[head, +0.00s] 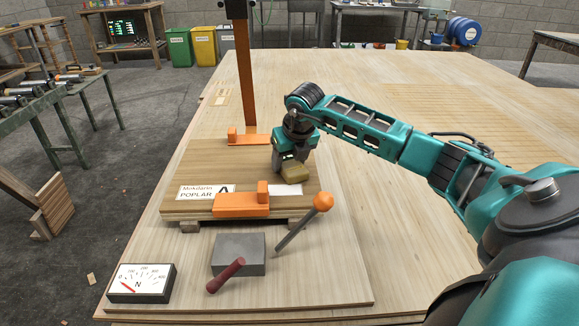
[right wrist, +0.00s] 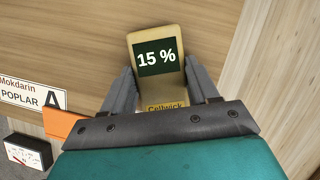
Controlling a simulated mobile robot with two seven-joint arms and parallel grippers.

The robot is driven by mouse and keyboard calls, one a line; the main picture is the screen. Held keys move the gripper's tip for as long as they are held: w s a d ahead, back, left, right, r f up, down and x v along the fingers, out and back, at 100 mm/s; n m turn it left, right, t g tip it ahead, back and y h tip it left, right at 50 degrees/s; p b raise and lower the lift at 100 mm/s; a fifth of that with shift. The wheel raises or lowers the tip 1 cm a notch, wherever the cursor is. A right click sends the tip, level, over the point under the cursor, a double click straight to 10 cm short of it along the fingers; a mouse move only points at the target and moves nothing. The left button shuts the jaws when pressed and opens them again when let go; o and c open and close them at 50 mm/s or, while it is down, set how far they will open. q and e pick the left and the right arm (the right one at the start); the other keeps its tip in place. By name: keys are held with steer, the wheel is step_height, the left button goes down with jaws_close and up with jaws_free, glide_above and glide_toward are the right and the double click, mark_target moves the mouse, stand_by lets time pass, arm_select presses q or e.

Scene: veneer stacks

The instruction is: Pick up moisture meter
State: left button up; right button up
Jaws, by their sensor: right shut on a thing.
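The moisture meter (head: 294,171) is a small tan block on top of the veneer stack (head: 225,160). In the right wrist view the moisture meter (right wrist: 157,60) has a dark screen reading "15 %". My right gripper (head: 288,160) comes down from above, its two fingers on either side of the meter. In the right wrist view my right gripper (right wrist: 160,85) is shut on the meter's sides. I cannot tell whether the meter touches the stack or is slightly raised. My left gripper is not in view.
Orange clamp parts (head: 241,205) and an upright orange bar (head: 246,85) stand at the stack. A "POPLAR" label (head: 205,192) lies on it. In front are a dial gauge (head: 141,283), a grey block (head: 239,252), a dark red handle (head: 226,275) and an orange-knobbed lever (head: 304,222). The tabletop behind is mostly clear.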

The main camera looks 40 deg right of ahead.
mark_target(289, 162)
steer(key=c, duration=0.3)
steer(key=shift+r, duration=0.1)
step_height(289, 162, up, 20)
steer(key=p, duration=0.5)
